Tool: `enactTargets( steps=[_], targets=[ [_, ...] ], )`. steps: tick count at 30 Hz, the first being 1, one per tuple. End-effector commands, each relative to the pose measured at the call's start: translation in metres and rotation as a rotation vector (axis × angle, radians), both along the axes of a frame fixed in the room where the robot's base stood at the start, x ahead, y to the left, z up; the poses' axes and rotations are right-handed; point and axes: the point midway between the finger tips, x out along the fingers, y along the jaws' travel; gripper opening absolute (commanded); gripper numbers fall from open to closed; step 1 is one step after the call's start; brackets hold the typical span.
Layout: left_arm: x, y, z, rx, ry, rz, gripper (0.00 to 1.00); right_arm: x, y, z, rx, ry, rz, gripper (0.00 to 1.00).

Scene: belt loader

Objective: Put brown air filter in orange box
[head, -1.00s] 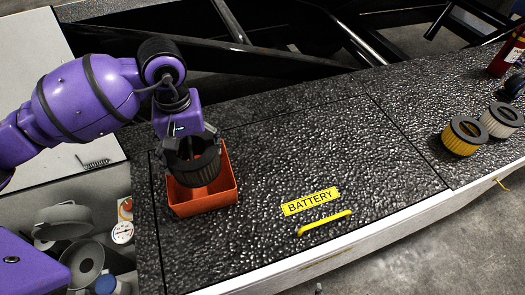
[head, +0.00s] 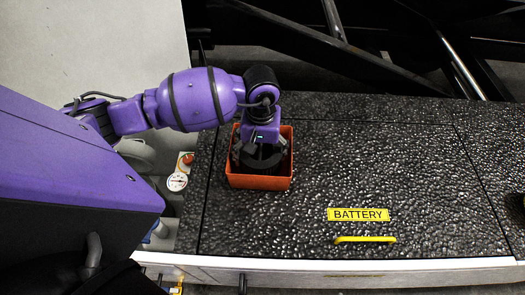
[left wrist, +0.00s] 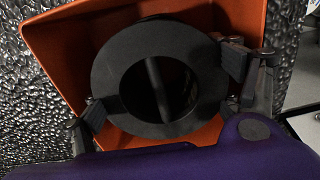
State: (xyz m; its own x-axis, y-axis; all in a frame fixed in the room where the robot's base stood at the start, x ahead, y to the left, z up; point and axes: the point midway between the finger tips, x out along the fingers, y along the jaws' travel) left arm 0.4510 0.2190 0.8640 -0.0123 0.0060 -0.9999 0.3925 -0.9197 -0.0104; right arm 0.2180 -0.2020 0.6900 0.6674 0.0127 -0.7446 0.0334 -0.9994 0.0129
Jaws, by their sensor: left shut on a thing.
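The orange box (head: 258,182) stands on the black textured deck, left of the BATTERY label. My left gripper (head: 258,152) points down into the box, shut on a dark round air filter (head: 265,166). In the left wrist view the filter (left wrist: 112,70) shows as a dark ring between two fingers, with the orange box (left wrist: 55,38) around it. The filter's sides are hidden, so its brown colour does not show clearly. Whether it touches the box floor cannot be told. My right gripper is not in view.
A yellow BATTERY label (head: 358,214) and yellow handle (head: 365,239) lie right of the box. A gauge (head: 177,182) sits left of the deck edge. Dark metal beams run behind. The deck right of the box is clear.

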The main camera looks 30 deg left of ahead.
Motion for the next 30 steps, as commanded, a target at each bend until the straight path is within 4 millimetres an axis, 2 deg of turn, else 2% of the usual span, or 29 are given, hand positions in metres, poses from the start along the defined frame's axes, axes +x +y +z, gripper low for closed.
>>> enactTargets(
  steps=[9,10,11,23,26,30],
  targets=[
    [0.000,0.000,-0.004,0.000,0.000,-0.002,0.45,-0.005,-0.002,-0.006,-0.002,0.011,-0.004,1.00],
    [0.000,0.000,-0.003,0.000,0.000,-0.001,0.87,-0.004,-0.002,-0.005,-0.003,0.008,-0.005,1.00],
    [0.000,0.000,-0.003,0.000,-0.001,-0.001,0.91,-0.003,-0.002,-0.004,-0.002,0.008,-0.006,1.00],
    [0.001,0.000,0.001,-0.001,-0.004,-0.001,0.92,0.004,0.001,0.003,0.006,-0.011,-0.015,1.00],
    [0.002,0.000,0.011,0.000,-0.006,-0.002,0.92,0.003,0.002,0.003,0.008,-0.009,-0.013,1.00],
    [0.002,0.000,0.036,0.002,-0.007,-0.003,0.92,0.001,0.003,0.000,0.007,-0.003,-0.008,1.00]
  ],
)
